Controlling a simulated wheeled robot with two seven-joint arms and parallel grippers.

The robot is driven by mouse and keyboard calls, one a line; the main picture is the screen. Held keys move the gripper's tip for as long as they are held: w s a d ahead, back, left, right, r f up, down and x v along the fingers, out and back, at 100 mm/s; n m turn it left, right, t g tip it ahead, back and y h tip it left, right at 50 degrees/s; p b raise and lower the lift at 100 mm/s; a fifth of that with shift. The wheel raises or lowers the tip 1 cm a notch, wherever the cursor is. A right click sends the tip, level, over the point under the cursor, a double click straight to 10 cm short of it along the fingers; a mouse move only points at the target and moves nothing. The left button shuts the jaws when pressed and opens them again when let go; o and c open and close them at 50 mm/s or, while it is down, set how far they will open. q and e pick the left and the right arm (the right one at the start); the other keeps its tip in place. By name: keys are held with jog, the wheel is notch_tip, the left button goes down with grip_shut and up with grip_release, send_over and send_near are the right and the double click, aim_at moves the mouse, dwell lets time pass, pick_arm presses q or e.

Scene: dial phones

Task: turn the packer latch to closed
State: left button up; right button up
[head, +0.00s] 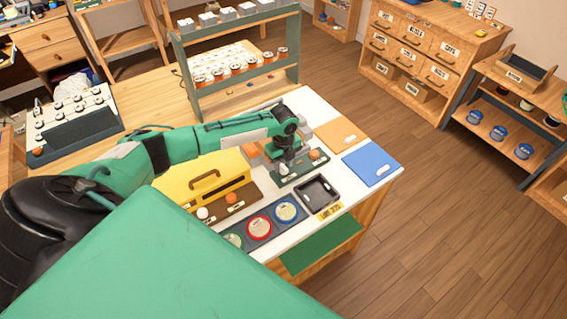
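My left gripper (284,166) points down over a small dark green panel (301,168) on the white-topped bench. The panel carries an orange knob (314,154) and small pale marks. The gripper is at the panel's left part, and its fingers are too small and dark to read. A yellow case (190,180) with a brown handle stands to the left, with a white knob (203,213) and an orange knob (231,198) on the brown strip before it. No label shows which part is the packer latch, and its position cannot be read. My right gripper is not in view.
A black tray (318,194) lies right of the gripper, with round dials (259,228) in a dark holder before it. Orange (341,135) and blue (372,163) pads lie at the bench's right end. A green rack (240,75) stands behind. Open floor lies right.

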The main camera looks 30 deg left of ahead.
aim_at(283, 166)
pick_arm(q)
notch_tip(283, 166, up, 14)
jog(key=b, duration=0.3)
jog(key=shift+f, duration=0.25)
dwell(0.3)
